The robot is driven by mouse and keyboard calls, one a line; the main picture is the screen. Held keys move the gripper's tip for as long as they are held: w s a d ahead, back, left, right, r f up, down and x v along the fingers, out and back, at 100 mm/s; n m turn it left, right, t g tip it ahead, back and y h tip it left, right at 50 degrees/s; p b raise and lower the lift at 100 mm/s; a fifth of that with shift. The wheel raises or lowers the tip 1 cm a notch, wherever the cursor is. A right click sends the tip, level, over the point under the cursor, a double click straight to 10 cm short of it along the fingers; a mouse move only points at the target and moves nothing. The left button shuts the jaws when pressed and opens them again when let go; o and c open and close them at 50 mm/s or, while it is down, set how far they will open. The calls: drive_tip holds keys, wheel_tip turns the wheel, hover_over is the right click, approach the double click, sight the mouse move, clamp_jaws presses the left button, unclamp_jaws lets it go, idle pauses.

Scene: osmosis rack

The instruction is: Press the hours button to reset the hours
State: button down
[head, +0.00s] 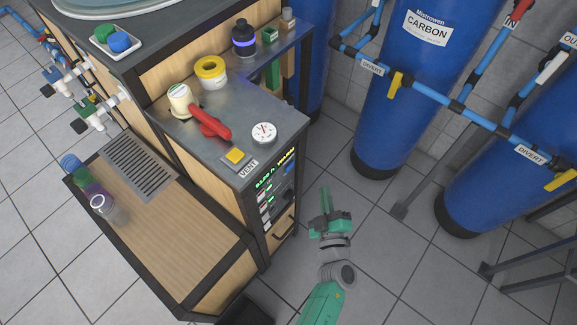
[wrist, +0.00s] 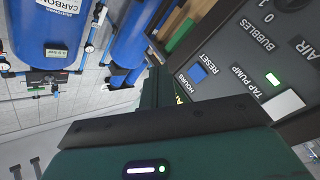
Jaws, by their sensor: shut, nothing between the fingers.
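The hours reset button (wrist: 198,74) is a small blue square on the dark control panel (wrist: 235,88), labelled "HOURS RESET" in the wrist view. In the head view the panel (head: 284,193) is seen at a steep angle on the cabinet's front face, and I cannot make out the blue button there. My green gripper (head: 325,192) is shut and empty, in the air to the right of the panel and apart from it. In the wrist view the gripper's dark green body fills the bottom, and its fingertips are hard to make out.
The panel also has a lit tap pump switch (wrist: 273,79) and a white square button (wrist: 283,105). On the cabinet top are a red-handled tap (head: 210,122), a gauge (head: 264,132) and a yellow vent button (head: 235,156). Blue tanks (head: 410,80) stand at the right, with open floor between.

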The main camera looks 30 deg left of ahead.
sight(290, 167)
drive_tip(key=w+a+b, duration=0.1)
drive_tip(key=a+b, duration=0.2)
drive_tip(key=a, duration=0.5)
drive_tip(key=shift+a+b, duration=0.35)
drive_tip(key=shift+w+a, duration=0.1)
idle(1.9)
drive_tip(key=shift+a, duration=0.3)
drive_tip(key=shift+w+a+b, duration=0.1)
drive_tip(key=shift+a+b, duration=0.2)
drive_tip(key=shift+a, duration=0.1)
idle(0.6)
drive_tip(key=shift+d+r, duration=0.1)
drive_tip(key=shift+d+p, duration=0.55)
drive_tip(key=shift+d, duration=0.1)
